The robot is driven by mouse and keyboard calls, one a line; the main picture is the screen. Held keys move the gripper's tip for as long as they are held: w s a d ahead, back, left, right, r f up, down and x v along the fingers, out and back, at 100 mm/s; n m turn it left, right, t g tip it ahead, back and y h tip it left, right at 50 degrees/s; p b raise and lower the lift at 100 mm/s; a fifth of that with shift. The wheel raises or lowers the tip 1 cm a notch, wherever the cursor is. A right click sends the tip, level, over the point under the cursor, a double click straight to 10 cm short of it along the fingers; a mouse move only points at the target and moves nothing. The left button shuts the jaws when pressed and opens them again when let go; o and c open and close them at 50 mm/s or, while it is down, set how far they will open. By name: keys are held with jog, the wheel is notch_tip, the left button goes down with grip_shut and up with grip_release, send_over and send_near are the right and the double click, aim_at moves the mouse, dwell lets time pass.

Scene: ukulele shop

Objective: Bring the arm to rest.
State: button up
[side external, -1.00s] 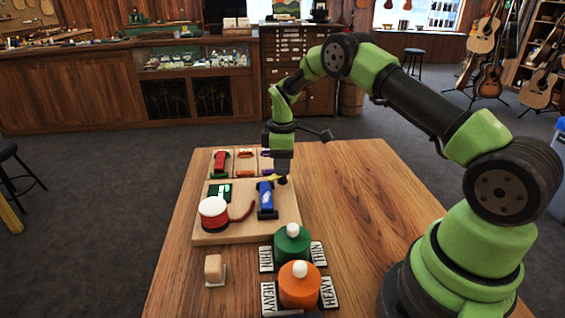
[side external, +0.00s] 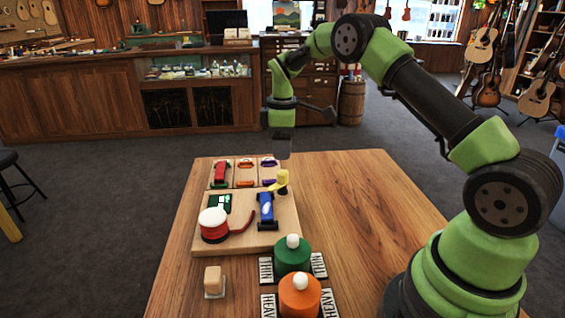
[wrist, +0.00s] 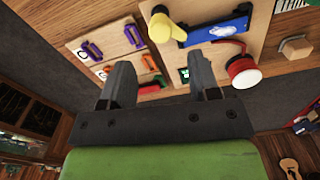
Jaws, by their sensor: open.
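My gripper (side external: 283,150) hangs in the air above the far edge of the wooden table (side external: 350,205), near the sorting tray. In the wrist view my gripper (wrist: 162,85) has its two dark fingers well apart, with nothing held between them. The wooden board (side external: 270,240) lies below and in front of it, with a yellow peg-like piece (side external: 283,180), a blue tool (side external: 266,209) and a red and white round piece (side external: 213,226). In the wrist view the yellow piece (wrist: 162,27) and the blue tool (wrist: 215,30) lie apart from the fingers.
A tray (side external: 232,183) with red, orange and purple pieces sits at the table's far left. Green (side external: 292,257) and orange (side external: 299,295) knobbed lids and a small beige block (side external: 213,279) stand near the front. The table's right side is clear.

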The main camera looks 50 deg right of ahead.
jog(key=shift+r, duration=1.1)
jog(key=s+a+r+m+t, duration=0.2)
jog(key=s+a+r, duration=0.2)
jog(key=r, duration=0.3)
jog(key=s+a+r+m+t, duration=0.1)
jog(key=s+a+r+m, duration=0.25)
jog(key=r, duration=0.45)
jog(key=s+a+m+t+y, duration=0.1)
jog(key=s+a+m+t, duration=0.1)
jog(key=s, duration=0.7)
jog(key=s+a+m+t+y, duration=0.1)
jog(key=s+a+m+t, duration=0.1)
jog(key=s+a, duration=0.3)
jog(key=s+m, duration=0.1)
jog(key=s, duration=0.3)
jog(key=shift+s+r+m, duration=0.2)
jog(key=shift+r+m, duration=0.15)
